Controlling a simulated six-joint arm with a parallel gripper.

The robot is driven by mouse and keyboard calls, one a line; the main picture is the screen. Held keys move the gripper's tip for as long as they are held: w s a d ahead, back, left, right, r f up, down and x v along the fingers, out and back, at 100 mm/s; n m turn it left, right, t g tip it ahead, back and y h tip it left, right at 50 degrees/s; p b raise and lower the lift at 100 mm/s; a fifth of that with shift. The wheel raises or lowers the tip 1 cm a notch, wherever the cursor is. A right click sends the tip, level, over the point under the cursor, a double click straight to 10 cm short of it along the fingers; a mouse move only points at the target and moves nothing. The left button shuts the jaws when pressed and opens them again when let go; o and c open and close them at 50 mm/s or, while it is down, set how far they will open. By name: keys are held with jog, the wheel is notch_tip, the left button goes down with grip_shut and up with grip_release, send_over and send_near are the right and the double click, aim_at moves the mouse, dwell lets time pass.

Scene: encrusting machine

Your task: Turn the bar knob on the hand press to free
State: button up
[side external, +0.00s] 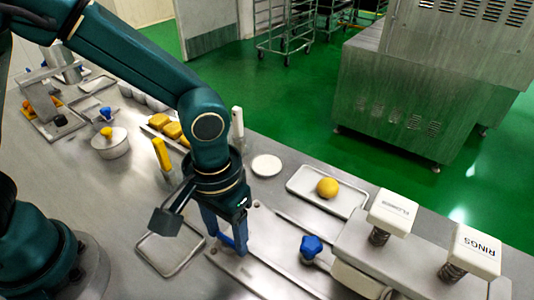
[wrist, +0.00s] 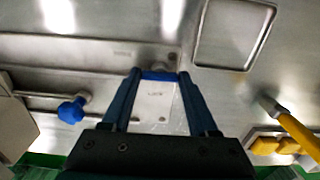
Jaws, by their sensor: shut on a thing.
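My gripper (side external: 231,247) points down over the steel plate at the front of the hand press. Its fingers are closed on a blue bar knob (wrist: 158,75), which shows as a short blue strip between the fingertips in the wrist view. Most of the knob is hidden by the fingers, and its exact angle against any marking cannot be told. A pale label plate (wrist: 155,103) lies beside the knob in the wrist view, its print too small to read. The hand press (side external: 410,252) carries two white stamp heads, FLOWER (side external: 391,212) and RINGS (side external: 470,251), on springs.
A blue star knob (side external: 311,247) stands right of my gripper; it also shows in the wrist view (wrist: 71,110). An empty shallow tray (side external: 168,268) lies to the left. A tray (side external: 300,184) holding a yellow ball (side external: 327,187) and a white dish (side external: 266,165) lie behind.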

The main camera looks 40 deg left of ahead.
aim_at(227, 237)
jog(key=o, duration=1.4)
jog(key=shift+r, duration=2.6)
